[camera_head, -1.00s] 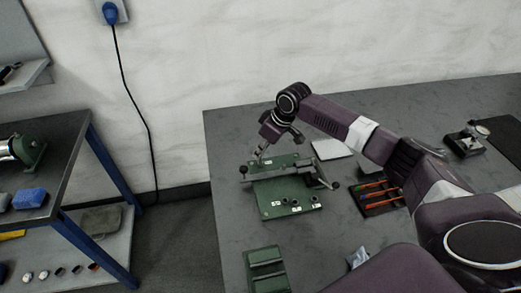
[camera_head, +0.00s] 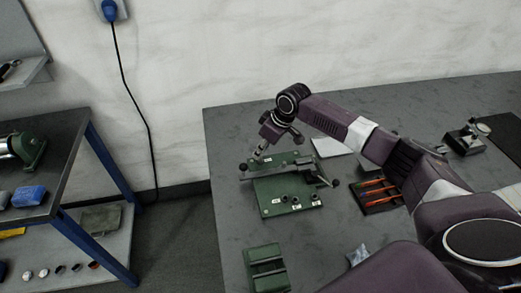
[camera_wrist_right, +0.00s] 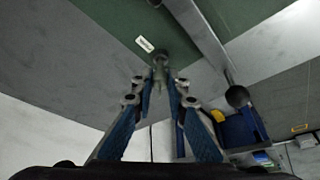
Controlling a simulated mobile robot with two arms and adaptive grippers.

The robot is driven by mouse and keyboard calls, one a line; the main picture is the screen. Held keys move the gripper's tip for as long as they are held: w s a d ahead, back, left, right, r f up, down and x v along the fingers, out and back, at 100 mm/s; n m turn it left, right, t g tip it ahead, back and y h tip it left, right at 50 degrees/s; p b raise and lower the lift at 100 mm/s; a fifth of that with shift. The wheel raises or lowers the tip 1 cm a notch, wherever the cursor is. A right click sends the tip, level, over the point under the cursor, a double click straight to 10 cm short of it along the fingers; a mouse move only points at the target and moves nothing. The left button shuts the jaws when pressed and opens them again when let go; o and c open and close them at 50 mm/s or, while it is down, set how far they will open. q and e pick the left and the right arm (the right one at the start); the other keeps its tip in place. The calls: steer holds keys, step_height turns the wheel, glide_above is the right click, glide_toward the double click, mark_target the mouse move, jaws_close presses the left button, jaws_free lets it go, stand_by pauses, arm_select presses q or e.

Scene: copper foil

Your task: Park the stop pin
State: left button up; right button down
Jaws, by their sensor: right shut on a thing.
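A green fixture board (camera_head: 267,207) lies on the grey table, with a metal bar (camera_head: 283,172) across it and small labelled sockets (camera_head: 296,199) along its near edge. My right gripper (camera_head: 257,156) is over the board's far left corner, pointing down. In the right wrist view its fingertips (camera_wrist_right: 160,80) are shut on a small grey stop pin (camera_wrist_right: 160,60). The pin is next to a white label (camera_wrist_right: 144,43) on the board. I cannot tell whether its hidden end is in a socket or just above it. My left gripper is not in view.
A dark tray with orange-handled tools (camera_head: 379,194) and a pale plate (camera_head: 331,147) lie right of the board. A green block (camera_head: 266,268) stands in front. The bar's black end knob (camera_wrist_right: 238,96) is close to the gripper. A blue-framed cart (camera_head: 113,247) stands left.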

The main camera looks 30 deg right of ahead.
steer(key=shift+f, duration=0.2)
stand_by(0.5)
steer(key=c, duration=2.2)
jaws_free()
steer(key=shift+r, duration=0.15)
steer(key=shift+r+p, duration=1.4)
steer(key=shift+p, duration=0.45)
steer(key=shift+o, duration=0.2)
steer(key=o, duration=0.5)
